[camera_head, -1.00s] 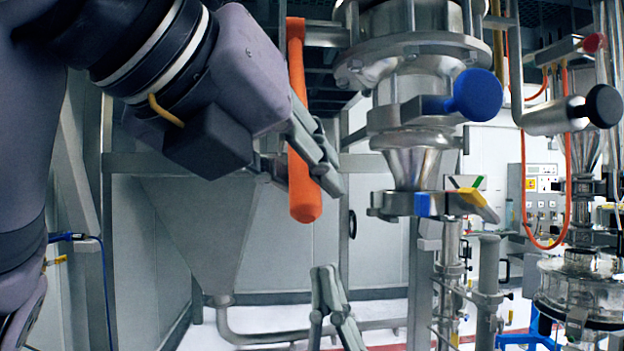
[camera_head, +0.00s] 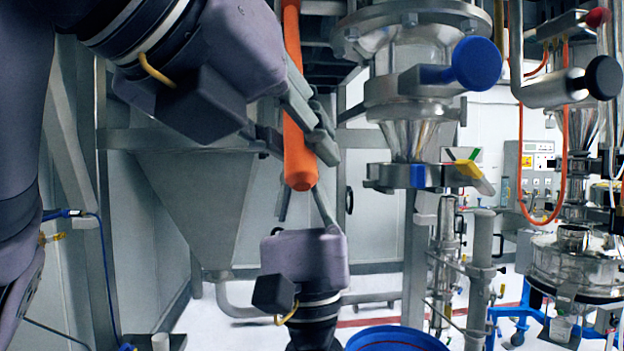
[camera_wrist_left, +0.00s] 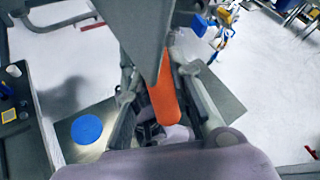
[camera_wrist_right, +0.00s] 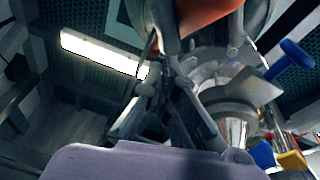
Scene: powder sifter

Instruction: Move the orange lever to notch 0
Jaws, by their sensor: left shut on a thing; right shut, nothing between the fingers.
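The orange lever (camera_head: 299,155) hangs as a long rod near the middle of the head view, its upper end cut off by the top edge. My left gripper (camera_head: 308,128) is shut on the orange lever above its rounded lower end. The lever also shows between its fingers in the left wrist view (camera_wrist_left: 163,98). My right gripper (camera_head: 305,200) points up from below, close to the lever's lower end. It is shut with nothing between its fingers. Part of the lever shows at the top of the right wrist view (camera_wrist_right: 205,14). No notch marks can be made out.
Right of the lever are a steel sifter column (camera_head: 410,95), a blue knob (camera_head: 476,64) and a clamp with a yellow end (camera_head: 468,169). A grey hopper (camera_head: 190,200) stands behind to the left. A blue round container (camera_head: 395,340) is at the bottom.

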